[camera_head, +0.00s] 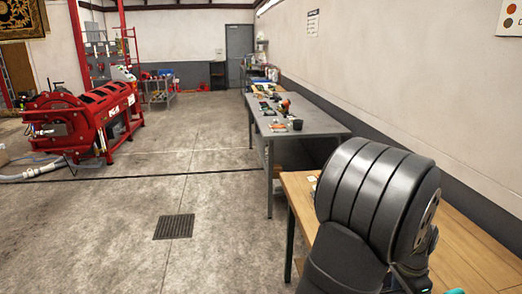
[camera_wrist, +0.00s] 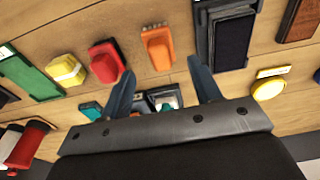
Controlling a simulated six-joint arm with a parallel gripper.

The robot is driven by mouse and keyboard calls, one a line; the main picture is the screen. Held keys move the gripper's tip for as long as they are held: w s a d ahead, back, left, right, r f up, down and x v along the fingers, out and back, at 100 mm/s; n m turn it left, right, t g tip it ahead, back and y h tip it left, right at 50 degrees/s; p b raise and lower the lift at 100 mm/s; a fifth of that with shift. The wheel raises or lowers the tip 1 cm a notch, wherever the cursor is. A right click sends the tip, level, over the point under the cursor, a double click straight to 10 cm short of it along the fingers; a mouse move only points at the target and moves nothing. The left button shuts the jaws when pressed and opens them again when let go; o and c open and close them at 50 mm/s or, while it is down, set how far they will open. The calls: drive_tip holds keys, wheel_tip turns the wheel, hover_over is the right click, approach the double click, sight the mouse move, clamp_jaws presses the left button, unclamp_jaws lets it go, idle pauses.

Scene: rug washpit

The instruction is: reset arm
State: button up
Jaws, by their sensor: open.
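My gripper (camera_wrist: 163,90) shows in the wrist view with its two blue-grey fingers spread apart. It is open and I see nothing held between the fingers. It is above a wooden table (camera_wrist: 137,17) with several small objects on it. In the head view a large dark, ribbed part of my arm covers much of the wooden table (camera_head: 462,262) at the lower right, and the fingers are hidden there.
In the wrist view, a red block (camera_wrist: 106,60), an orange block (camera_wrist: 157,46), a yellow hexagonal piece (camera_wrist: 66,70) and a yellow disc (camera_wrist: 268,89) lie near the fingers. A grey workbench (camera_head: 310,122) stands beyond. A red machine (camera_head: 85,118) is left; the floor between is clear.

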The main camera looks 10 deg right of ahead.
wheel_tip(320, 180, up, 6)
drive_tip(key=f, duration=1.2)
drive_tip(key=shift+d+f, duration=0.15)
drive_tip(key=shift+d, duration=0.3)
wheel_tip(320, 180, up, 4)
drive_tip(key=shift+f, duration=0.1)
drive_tip(key=s+r, duration=0.7)
drive_tip(key=s, duration=0.5)
drive_tip(key=w+a+n, duration=0.3)
drive_tip(key=w+a, duration=0.2)
drive_tip(key=w, duration=0.6)
drive_tip(key=w+a+n, duration=0.2)
drive_tip(key=w+a, duration=0.3)
drive_tip(key=w, duration=0.5)
drive_tip(key=w+a+f+n, duration=0.1)
drive_tip(key=w+a+n, duration=0.2)
drive_tip(key=w+a, duration=0.4)
drive_tip(key=w+a+n+t, duration=0.1)
drive_tip(key=w+a+n, duration=0.2)
drive_tip(key=w+a, duration=0.5)
drive_tip(key=a, duration=0.4)
drive_tip(key=shift+a+f+y, duration=0.25)
drive_tip(key=shift+f+y, duration=0.05)
drive_tip(key=shift+f, duration=0.05)
